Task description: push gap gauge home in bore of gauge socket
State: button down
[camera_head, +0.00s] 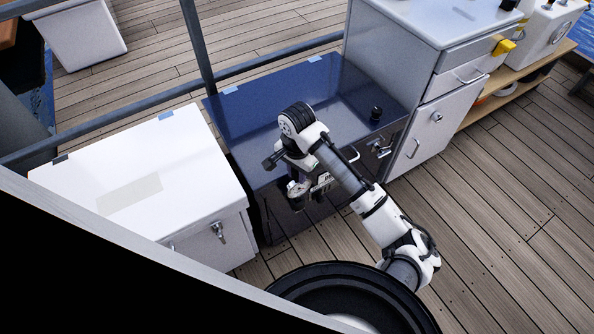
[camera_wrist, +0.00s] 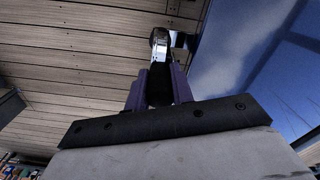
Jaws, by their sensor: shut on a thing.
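My gripper (camera_wrist: 160,74) shows in the wrist view with its two purple fingers close together, shut on a dark piece (camera_wrist: 158,92) that I take to be the gap gauge. A bright metallic part (camera_wrist: 160,40) shows just beyond the fingertips, beside the dark blue cabinet; I cannot tell whether it belongs to the gauge or the gauge socket. In the head view my gripper (camera_head: 322,184) is low at the front of the dark blue cabinet (camera_head: 262,100). There, my arm and gripper hide the held piece, and I cannot make out the socket or its bore.
A black knob (camera_head: 376,113) stands on the dark blue cabinet, with a latch (camera_head: 381,148) on its front. A white chest (camera_head: 105,165) is to the left and a grey drawer cabinet (camera_head: 440,90) to the right. The wooden deck (camera_head: 480,210) at right is clear.

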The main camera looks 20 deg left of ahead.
jog(key=shift+f+b, duration=0.5)
jog(key=shift+f, duration=0.6)
jog(key=c, duration=1.1)
grip_release()
notch_tip(320, 180, up, 14)
jog(key=p, duration=0.2)
jog(key=shift+f+p, duration=0.1)
jog(key=shift+p, duration=0.2)
